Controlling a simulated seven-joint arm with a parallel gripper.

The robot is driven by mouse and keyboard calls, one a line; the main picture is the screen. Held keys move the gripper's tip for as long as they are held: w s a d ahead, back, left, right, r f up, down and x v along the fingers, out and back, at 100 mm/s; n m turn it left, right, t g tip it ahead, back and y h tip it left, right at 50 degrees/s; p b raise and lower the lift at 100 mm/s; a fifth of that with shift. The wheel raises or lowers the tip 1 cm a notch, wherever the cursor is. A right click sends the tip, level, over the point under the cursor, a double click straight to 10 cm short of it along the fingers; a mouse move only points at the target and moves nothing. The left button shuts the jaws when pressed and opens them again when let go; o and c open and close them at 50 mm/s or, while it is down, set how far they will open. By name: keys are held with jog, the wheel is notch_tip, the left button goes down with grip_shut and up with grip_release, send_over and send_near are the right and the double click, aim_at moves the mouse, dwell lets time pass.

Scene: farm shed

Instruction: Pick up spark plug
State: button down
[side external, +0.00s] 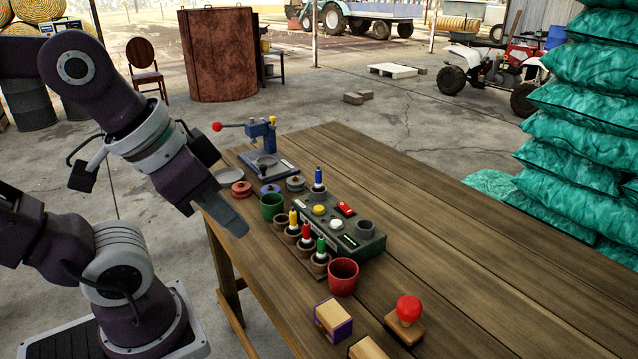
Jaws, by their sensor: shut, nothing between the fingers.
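No object is clearly recognisable as a spark plug at this size. Several upright pieces with coloured tops stand on the wooden table: a blue-topped one (318,178) in the dark green box, and a yellow one (293,219), a red one (306,231) and a green one (320,246) in a row of round holders along its near-left side. My gripper (238,226) is shut and empty, pointing down and right at the table's left edge. It is left of the coloured pieces and apart from them.
The dark green box (372,248) has buttons and a grey cup. A green cup (272,206), red cup (342,276), blue press (264,150), small discs (241,188), purple-edged block (333,319) and red-knobbed stamp (407,318) stand around it. The table's right side (470,240) is clear.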

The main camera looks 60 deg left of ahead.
jog(key=c, duration=1.3)
grip_release()
jog(key=w+a+r+m+g, duration=0.1)
jog(key=w+a+r+m, duration=0.15)
jog(key=w, duration=0.25)
jog(key=w+a+r+m+g, duration=0.1)
jog(key=w+r+m, duration=0.15)
jog(key=w, duration=0.35)
jog(key=m+g, duration=0.4)
jog(key=m, duration=0.8)
send_over(318, 166)
jog(key=f, duration=1.1)
jog(key=shift+w+f, duration=0.15)
jog(key=shift+w, duration=0.05)
jog(key=shift+m, duration=0.3)
notch_tip(318, 166, down, 8)
jog(key=shift+s+r, duration=0.1)
jog(key=shift+r, duration=0.1)
